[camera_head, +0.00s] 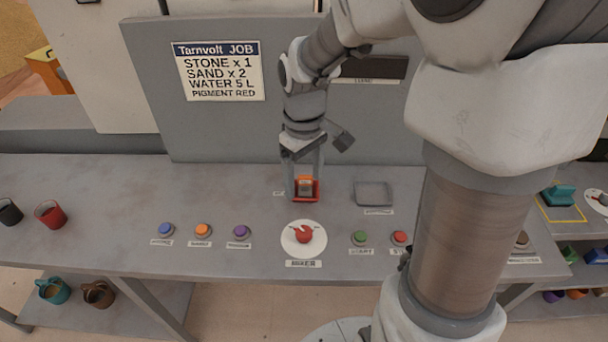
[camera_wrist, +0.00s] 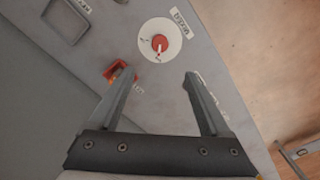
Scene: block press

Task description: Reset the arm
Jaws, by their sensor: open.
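My gripper (camera_head: 305,180) is at the end of my arm, over the back middle of the grey bench. In the wrist view its two fingers (camera_wrist: 161,76) are spread with nothing between them. A small red holder (camera_head: 306,197) with an orange and brownish piece in it shows at the fingers in the head view. In the wrist view the red holder (camera_wrist: 119,70) lies left of the left finger and is partly hidden by it. I cannot tell whether the finger touches it.
A white dial with a red knob (camera_head: 304,237) is in front of the gripper. Several coloured buttons flank it, including a purple one (camera_head: 241,232) and a green one (camera_head: 360,238). A grey tray (camera_head: 374,193) is to the right. A job sign (camera_head: 217,71) hangs behind. Mugs stand left.

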